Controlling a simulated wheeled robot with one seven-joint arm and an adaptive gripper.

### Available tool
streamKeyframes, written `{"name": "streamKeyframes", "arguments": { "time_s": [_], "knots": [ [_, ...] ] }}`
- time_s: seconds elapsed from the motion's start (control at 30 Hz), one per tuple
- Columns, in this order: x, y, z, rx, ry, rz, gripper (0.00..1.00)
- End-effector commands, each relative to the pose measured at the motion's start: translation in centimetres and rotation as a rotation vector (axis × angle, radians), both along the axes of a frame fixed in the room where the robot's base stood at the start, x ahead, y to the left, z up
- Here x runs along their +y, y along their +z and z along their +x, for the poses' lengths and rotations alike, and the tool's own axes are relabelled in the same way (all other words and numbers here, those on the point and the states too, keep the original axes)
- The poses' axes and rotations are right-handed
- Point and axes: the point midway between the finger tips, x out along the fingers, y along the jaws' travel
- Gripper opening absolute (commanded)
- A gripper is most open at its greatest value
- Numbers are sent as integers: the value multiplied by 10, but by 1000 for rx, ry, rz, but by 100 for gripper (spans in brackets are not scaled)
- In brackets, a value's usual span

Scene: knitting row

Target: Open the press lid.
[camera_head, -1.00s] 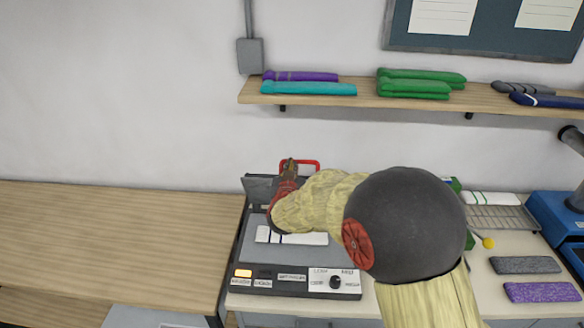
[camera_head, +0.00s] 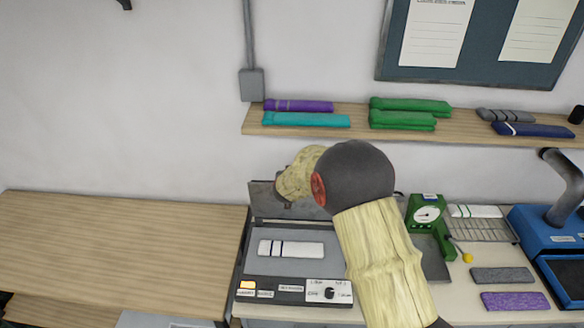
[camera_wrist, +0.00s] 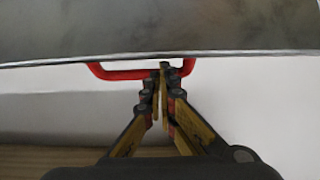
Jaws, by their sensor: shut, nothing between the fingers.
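The press (camera_head: 300,262) stands on the bench with its grey bed exposed and a striped white knit piece (camera_head: 291,249) lying flat on it. Its dark lid (camera_head: 264,202) is raised at the back edge, standing up toward the wall and partly hidden by my arm. In the wrist view the lid (camera_wrist: 160,28) spans the top, with its red handle (camera_wrist: 112,72) along the edge. My gripper (camera_wrist: 164,68) is shut and empty, its fingertips at the handle; I cannot tell whether they touch it. The head view hides the gripper behind my arm.
A wooden table (camera_head: 120,250) stands left of the press. A green dial device (camera_head: 428,215) and a blue machine (camera_head: 550,240) stand to the right. A shelf (camera_head: 350,130) with folded knits runs along the wall above the lid.

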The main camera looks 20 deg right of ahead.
Motion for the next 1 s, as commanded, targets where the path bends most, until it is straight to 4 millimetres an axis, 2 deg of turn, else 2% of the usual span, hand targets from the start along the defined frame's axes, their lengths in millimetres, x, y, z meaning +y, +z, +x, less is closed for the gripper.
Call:
{"name": "streamKeyframes", "arguments": {
  "time_s": [0.03,0.6,1.0],
  "knots": [
    [-3,5,6,20,-1,7,0],
    [-18,-7,53,24,-1,7,0],
    [-22,-12,66,25,-1,8,0]
  ]
}}
